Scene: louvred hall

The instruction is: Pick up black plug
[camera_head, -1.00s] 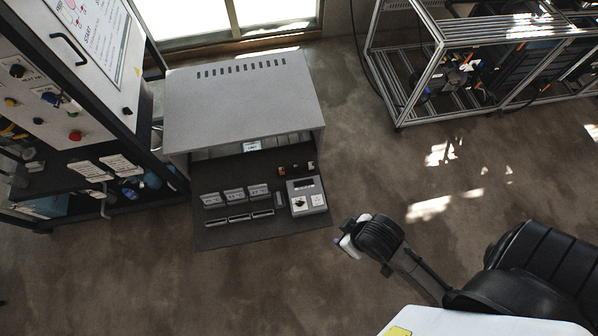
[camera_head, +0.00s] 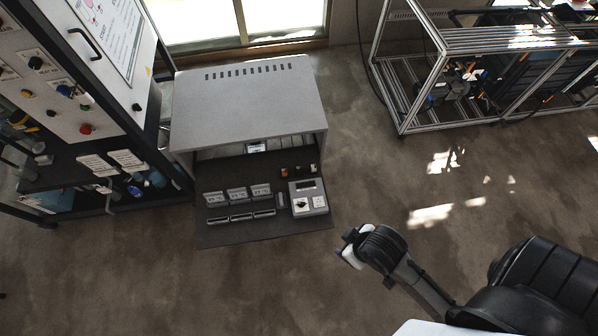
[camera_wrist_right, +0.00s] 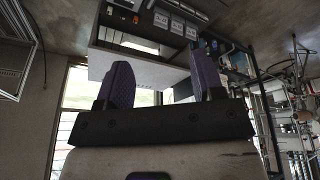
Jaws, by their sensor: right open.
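No black plug can be made out for certain. Small dark and orange pieces (camera_head: 298,170) stand in a row on the dark shelf (camera_head: 220,236) of the grey cabinet (camera_head: 250,100), too small to identify. My right gripper (camera_head: 346,246) is to the right of and nearer than the shelf, apart from it. In the right wrist view, its two purple-grey fingers (camera_wrist_right: 161,72) are spread with nothing between them, and the cabinet shows upside down beyond them. My left gripper is not in view.
The shelf also holds a grey box with a dial (camera_head: 308,197) and several small meters (camera_head: 237,194). A control panel rack (camera_head: 95,95) stands at left. An aluminium frame (camera_head: 440,80) stands at the back right. The floor between is clear.

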